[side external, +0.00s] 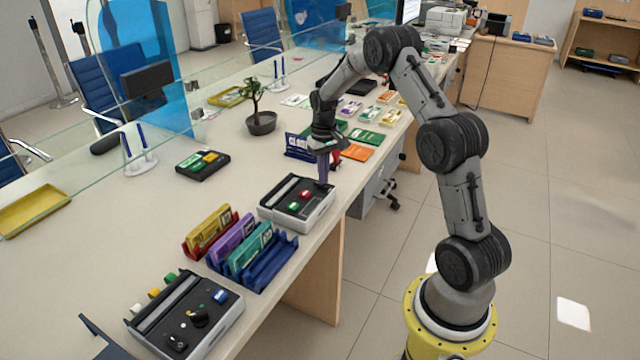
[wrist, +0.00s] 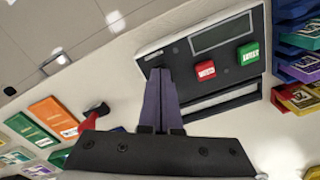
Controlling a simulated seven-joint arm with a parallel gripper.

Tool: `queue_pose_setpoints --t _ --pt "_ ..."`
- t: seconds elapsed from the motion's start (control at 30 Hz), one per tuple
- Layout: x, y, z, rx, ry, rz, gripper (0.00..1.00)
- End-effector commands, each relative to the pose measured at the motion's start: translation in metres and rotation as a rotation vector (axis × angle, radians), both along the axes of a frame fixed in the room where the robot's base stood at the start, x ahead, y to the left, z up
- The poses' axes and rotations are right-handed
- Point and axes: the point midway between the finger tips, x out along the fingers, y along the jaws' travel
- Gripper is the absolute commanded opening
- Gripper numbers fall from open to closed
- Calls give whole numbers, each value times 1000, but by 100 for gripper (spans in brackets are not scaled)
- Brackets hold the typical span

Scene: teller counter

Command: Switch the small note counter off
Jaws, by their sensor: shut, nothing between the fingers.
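A note counter (side external: 290,218) with a pale body and dark top stands near the counter's front edge. It has a green button (side external: 294,206) and a red button (side external: 305,194). In the wrist view the same note counter (wrist: 222,72) shows a grey display (wrist: 221,34), the red button (wrist: 205,70) and the green button (wrist: 248,54). My gripper (side external: 323,184) is shut and empty, pointing down at the machine's right end. In the wrist view its fingertips (wrist: 158,72) are over the top's left end, near a small dark part they partly hide. I cannot tell whether they touch.
A second machine (side external: 190,315) with knobs stands at the front left. Coloured note holders (side external: 240,245) stand between the two machines. A card reader-like black box (side external: 203,165), a potted plant (side external: 261,122) and a dark blue stand (side external: 298,146) are behind. Flat coloured booklets (side external: 366,137) lie beyond.

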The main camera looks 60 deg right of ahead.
Motion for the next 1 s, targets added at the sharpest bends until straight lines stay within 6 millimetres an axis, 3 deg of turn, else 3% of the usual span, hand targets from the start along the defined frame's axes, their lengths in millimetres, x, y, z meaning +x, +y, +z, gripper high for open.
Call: queue_pose_setpoints --t 0.7,1.0 --pt "1 -1 54 -2 -3 0 0" --pt "0 0 62 0 -1 0 0"
